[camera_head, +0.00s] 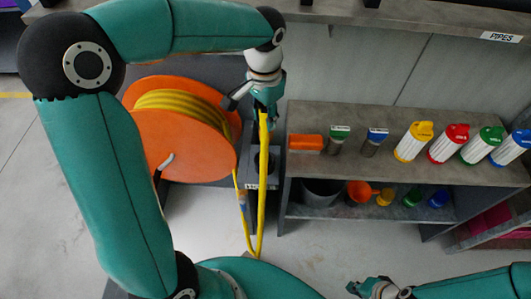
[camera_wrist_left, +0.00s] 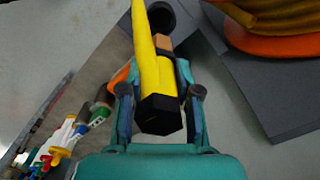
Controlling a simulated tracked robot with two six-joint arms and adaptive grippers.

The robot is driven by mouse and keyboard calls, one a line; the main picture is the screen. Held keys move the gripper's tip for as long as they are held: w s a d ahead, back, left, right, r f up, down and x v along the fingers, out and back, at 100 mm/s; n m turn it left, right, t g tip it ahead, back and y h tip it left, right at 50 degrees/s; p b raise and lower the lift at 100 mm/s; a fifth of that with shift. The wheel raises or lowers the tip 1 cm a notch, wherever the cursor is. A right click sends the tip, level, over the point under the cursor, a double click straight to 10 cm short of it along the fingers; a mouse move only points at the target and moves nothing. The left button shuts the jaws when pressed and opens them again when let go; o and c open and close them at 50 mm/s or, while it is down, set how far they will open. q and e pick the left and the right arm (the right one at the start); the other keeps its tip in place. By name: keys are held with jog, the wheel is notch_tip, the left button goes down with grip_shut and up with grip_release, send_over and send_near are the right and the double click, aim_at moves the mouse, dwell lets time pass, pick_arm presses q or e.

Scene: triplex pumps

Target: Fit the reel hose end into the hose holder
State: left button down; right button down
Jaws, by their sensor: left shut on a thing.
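The orange reel (camera_head: 185,150) with yellow hose wound on it stands at the left; its rim also shows in the left wrist view (camera_wrist_left: 270,42). My left gripper (camera_head: 265,98) is shut on the yellow reel hose end (camera_wrist_left: 160,112), which has a black hexagonal tip facing the wrist camera. The hose (camera_head: 262,195) hangs from the gripper, loops low and runs back up to the reel. A dark grey stand (camera_head: 263,183), which seems to be the hose holder, is behind the hanging hose and partly hidden by it. My right gripper (camera_head: 372,287) is low in the picture, its fingers unclear.
Open floor (camera_head: 320,250) lies in front.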

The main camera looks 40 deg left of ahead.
aim_at(265, 138)
pick_arm(q)
notch_tip(265, 138, down, 8)
jog(key=shift+f+b, duration=0.2)
jog(key=shift+b, duration=0.55)
jog(key=shift+s+f+b, duration=0.2)
jog(key=shift+f+b, duration=0.15)
jog(key=shift+f, duration=1)
jog(key=shift+s+f+b, duration=0.15)
jog(key=shift+f+b, duration=0.2)
jog(key=shift+f, duration=0.95)
jog(key=c, duration=0.8)
grip_release()
jog(key=shift+f, duration=0.15)
jog(key=shift+w+r, duration=0.15)
jog(key=shift+r, duration=0.45)
jog(key=r+p, duration=0.3)
jog(key=r, duration=0.8)
jog(key=shift+w+r, duration=0.1)
jog(key=shift+w, duration=0.1)
jog(key=shift+o, duration=0.3)
